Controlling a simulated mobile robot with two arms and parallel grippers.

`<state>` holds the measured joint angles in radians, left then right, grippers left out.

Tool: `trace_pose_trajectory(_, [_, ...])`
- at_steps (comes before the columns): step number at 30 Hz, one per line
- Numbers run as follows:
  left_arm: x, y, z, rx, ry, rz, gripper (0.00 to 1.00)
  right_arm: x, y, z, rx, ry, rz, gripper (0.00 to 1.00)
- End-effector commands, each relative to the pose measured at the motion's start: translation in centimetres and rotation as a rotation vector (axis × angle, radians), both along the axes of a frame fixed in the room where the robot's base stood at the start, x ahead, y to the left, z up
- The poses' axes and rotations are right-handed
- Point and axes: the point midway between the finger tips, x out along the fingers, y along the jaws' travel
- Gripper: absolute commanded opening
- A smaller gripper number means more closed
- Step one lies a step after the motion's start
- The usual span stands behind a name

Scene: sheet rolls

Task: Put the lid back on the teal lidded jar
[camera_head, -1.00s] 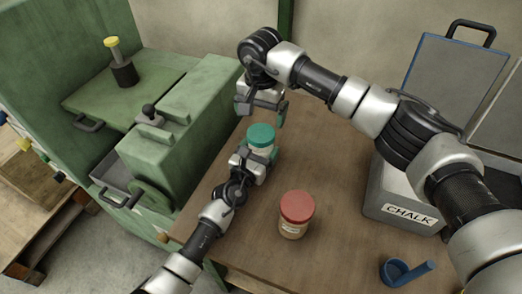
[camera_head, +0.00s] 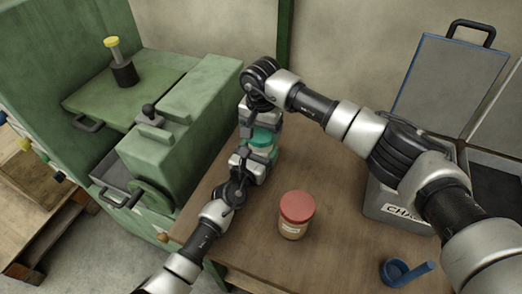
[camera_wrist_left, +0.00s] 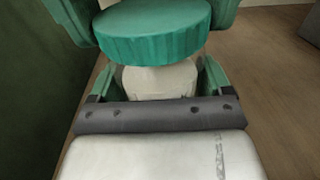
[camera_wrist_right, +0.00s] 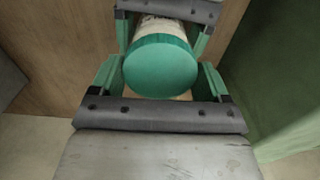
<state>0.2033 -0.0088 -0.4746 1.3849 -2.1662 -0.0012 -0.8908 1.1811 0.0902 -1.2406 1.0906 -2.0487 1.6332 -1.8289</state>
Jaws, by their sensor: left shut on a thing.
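The jar has a pale body (camera_wrist_left: 160,80) and a wide teal lid (camera_head: 262,138). In the left wrist view the lid (camera_wrist_left: 152,30) sits level at the jar's mouth; I cannot tell how tightly it is seated. My left gripper (camera_head: 257,160) is shut on the jar body and holds it upright near the table's left side. My right gripper (camera_head: 260,125) is at the lid from above, one finger on each side of it. In the right wrist view the lid (camera_wrist_right: 160,68) is between those fingers, and whether they press on it is unclear.
A red-lidded jar (camera_head: 296,214) stands on the wooden table (camera_head: 335,255) close by. A green machine (camera_head: 180,135) borders the table's left. The table's front middle is clear.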

Motion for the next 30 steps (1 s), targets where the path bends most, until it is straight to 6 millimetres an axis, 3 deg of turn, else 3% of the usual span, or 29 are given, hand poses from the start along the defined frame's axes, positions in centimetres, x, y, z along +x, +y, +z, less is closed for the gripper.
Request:
trace_pose_trajectory(1, [0.0, 0.02, -0.05, 0.0, 0.001, 0.0, 0.13, 0.0, 0.0, 0.01, 0.0, 0.0, 0.0, 0.6])
trace_pose_trajectory(4, [0.0, 0.02, -0.05, 0.0, 0.001, 0.0, 0.13, 0.0, 0.0, 0.02, 0.0, 0.0, 0.0, 0.47])
trace_pose_trajectory(8, [0.0, 0.02, -0.05, 0.0, 0.001, 0.0, 0.13, 0.01, -0.02, 0.02, -0.001, -0.001, -0.044, 0.47])
trace_pose_trajectory(11, [0.0, 0.02, -0.05, 0.0, 0.001, 0.0, 0.13, 0.03, -0.04, 0.05, 0.0, -0.001, -0.181, 0.47])
trace_pose_trajectory(30, [0.0, 0.02, -0.05, 0.0, 0.001, 0.0, 0.13, -0.05, -0.01, -0.04, 0.0, 0.001, -1.616, 0.47])
